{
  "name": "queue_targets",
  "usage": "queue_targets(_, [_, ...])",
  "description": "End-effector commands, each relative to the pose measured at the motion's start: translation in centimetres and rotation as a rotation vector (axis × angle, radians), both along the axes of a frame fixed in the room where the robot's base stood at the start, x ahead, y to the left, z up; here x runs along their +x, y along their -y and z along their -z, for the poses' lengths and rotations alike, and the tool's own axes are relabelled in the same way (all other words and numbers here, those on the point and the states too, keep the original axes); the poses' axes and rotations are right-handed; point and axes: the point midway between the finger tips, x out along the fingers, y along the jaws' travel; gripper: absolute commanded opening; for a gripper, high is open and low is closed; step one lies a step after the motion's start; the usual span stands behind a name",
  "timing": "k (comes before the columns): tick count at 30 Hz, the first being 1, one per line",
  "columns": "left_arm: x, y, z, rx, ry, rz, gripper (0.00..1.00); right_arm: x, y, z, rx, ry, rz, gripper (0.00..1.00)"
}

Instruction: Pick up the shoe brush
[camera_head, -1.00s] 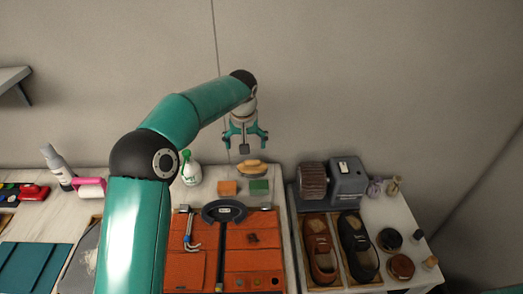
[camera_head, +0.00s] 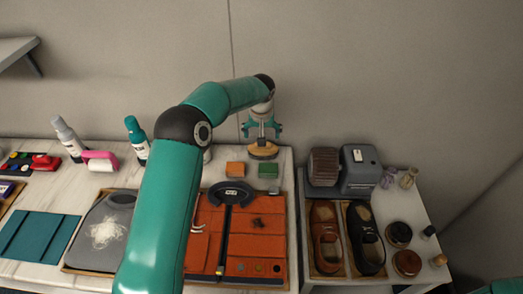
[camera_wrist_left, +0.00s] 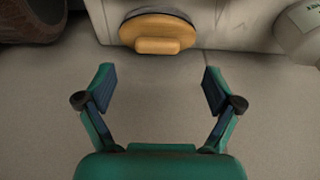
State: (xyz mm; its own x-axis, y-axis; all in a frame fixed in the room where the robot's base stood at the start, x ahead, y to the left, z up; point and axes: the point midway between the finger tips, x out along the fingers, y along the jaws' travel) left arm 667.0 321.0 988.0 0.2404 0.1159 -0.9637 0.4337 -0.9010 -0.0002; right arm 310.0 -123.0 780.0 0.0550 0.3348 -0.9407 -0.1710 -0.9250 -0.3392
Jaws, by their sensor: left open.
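The shoe brush, a tan rounded piece with a raised grip (camera_head: 263,151), lies at the back edge of the white table. It also shows in the left wrist view (camera_wrist_left: 157,34), at the top centre, with a dark rim along its far side. My left gripper (camera_head: 262,136) is open and empty, just above and behind the brush in the head view. In the left wrist view the gripper (camera_wrist_left: 158,78) has its fingers spread wide, with the brush beyond the fingertips and apart from them. My right gripper is not in view.
An orange block (camera_head: 235,169) and a green block (camera_head: 268,171) lie just in front of the brush. A grey machine with a brown roller (camera_head: 324,166) stands to the right. A teal-capped bottle (camera_head: 137,140) stands to the left. The wall is close behind.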

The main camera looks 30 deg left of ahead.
Motion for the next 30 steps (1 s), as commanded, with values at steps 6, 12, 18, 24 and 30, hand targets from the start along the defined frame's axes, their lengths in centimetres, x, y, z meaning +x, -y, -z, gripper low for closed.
queue_targets(6, [0.4,0.0,1.6,0.0,-0.002,0.002,0.92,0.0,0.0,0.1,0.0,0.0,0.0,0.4])
queue_targets(12, [1.2,-0.1,4.5,-0.001,-0.002,0.001,0.92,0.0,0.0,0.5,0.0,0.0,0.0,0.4])
queue_targets(18, [1.4,-0.2,5.3,0.0,0.0,0.001,0.92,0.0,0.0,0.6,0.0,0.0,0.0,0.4])
queue_targets(24, [1.4,-0.3,5.3,0.0,0.0,0.001,0.85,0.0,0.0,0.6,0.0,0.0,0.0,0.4])
queue_targets(30, [1.4,-0.3,5.3,0.0,0.0,0.001,0.52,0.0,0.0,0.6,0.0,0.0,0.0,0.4])
